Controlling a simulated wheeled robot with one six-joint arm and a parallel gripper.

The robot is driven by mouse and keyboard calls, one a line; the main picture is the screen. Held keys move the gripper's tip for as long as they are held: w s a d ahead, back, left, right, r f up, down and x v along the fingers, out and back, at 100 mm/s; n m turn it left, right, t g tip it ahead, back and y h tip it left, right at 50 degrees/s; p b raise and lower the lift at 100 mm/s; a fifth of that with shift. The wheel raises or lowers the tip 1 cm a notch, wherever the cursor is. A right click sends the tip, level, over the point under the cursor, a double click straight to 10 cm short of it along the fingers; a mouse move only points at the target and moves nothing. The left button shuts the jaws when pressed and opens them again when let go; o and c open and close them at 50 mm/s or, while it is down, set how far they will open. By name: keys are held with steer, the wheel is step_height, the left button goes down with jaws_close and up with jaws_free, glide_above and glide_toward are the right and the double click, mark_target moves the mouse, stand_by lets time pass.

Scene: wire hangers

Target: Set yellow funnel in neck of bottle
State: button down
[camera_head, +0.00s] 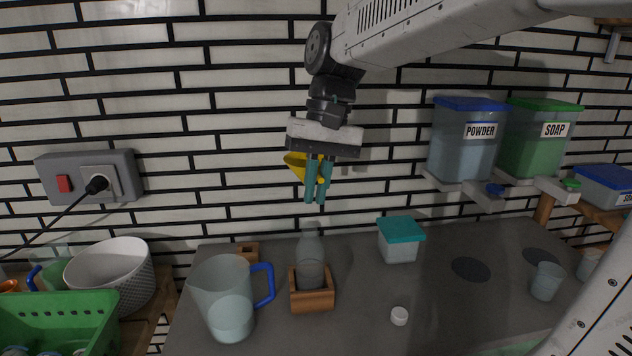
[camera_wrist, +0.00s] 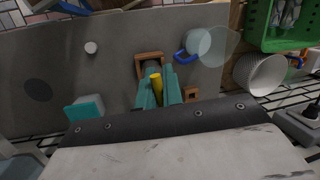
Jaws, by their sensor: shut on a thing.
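My gripper (camera_head: 318,180) is shut on the yellow funnel (camera_head: 296,166) and holds it in the air, above the bottle. The funnel's wide cone sticks out to the left of the fingers. In the wrist view, part of the yellow funnel (camera_wrist: 157,84) shows between the teal fingers (camera_wrist: 158,92). The clear bottle (camera_head: 311,243) stands upright in a wooden holder (camera_head: 312,301) on the grey counter. The funnel is apart from the bottle, with a clear gap below the fingertips. In the wrist view, the fingers mostly hide the bottle.
A clear pitcher with a blue handle (camera_head: 228,300) stands left of the holder. A teal-lidded box (camera_head: 400,241) stands to its right, and a small white cap (camera_head: 399,316) lies in front. Powder (camera_head: 464,146) and soap (camera_head: 536,146) bins hang on the wall at right.

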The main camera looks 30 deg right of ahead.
steer(key=shift+w+d+x, duration=0.1)
steer(key=shift+d+x, duration=0.1)
steer(key=shift+x, duration=0.65)
steer(key=shift+w+d+x, duration=0.1)
steer(key=shift+d+x, duration=0.05)
steer(key=shift+x, duration=0.7)
steer(key=shift+w+d+x, duration=0.1)
steer(key=shift+d+x, duration=0.1)
steer(key=shift+x, duration=0.7)
steer(key=shift+d+x, duration=0.2)
steer(key=shift+x, duration=0.65)
steer(key=shift+d+x, duration=0.15)
steer(key=shift+x, duration=0.75)
steer(key=shift+c, duration=0.3)
jaws_free()
steer(key=shift+w+f, duration=0.1)
stand_by(0.4)
steer(key=s+a, duration=0.1)
steer(key=s, duration=0.6)
steer(key=shift+a, duration=0.2)
stand_by(1.0)
steer(key=shift+w, duration=0.1)
